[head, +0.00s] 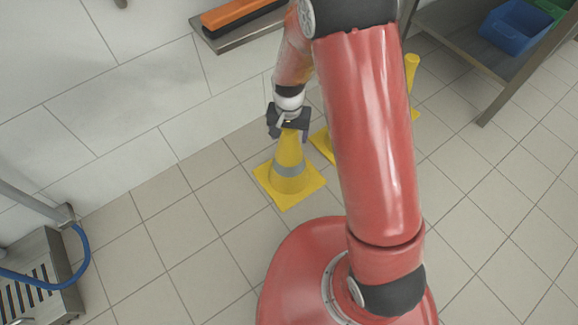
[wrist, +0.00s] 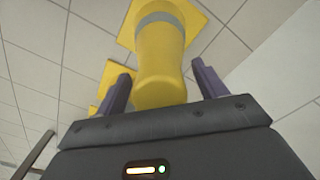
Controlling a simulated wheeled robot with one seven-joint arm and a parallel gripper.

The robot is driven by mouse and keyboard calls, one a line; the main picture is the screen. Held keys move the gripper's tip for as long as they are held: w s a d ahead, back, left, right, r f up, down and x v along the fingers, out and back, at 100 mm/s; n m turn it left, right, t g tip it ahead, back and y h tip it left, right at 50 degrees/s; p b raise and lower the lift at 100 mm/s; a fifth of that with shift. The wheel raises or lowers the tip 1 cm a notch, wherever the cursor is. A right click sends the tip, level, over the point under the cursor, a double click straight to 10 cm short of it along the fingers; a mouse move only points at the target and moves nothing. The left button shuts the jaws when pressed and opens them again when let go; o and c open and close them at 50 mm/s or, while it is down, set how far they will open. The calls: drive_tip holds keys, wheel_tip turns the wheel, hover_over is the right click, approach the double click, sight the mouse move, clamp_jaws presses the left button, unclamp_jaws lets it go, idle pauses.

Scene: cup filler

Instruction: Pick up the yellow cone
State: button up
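A yellow cone (head: 290,172) with a grey band and a square base stands upright on the tiled floor in the head view. My gripper (head: 288,132) is at the top of this cone, pointing down. In the wrist view the cone (wrist: 160,60) reaches up between the two fingers of my gripper (wrist: 158,88). The fingers are apart, with a visible gap on the right side of the cone and a smaller one on the left. The cone's tip is hidden behind the gripper body in the wrist view.
Another yellow cone (head: 411,72) stands behind my arm, partly hidden. A yellow base (head: 322,146) shows just right of the gripper. A wall shelf (head: 240,36) holds an orange-and-black item. A table with a blue bin (head: 515,27) is at upper right; a metal grate (head: 38,285) is at lower left.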

clamp_jaws()
drive_tip(key=shift+r, duration=0.1)
idle(0.3)
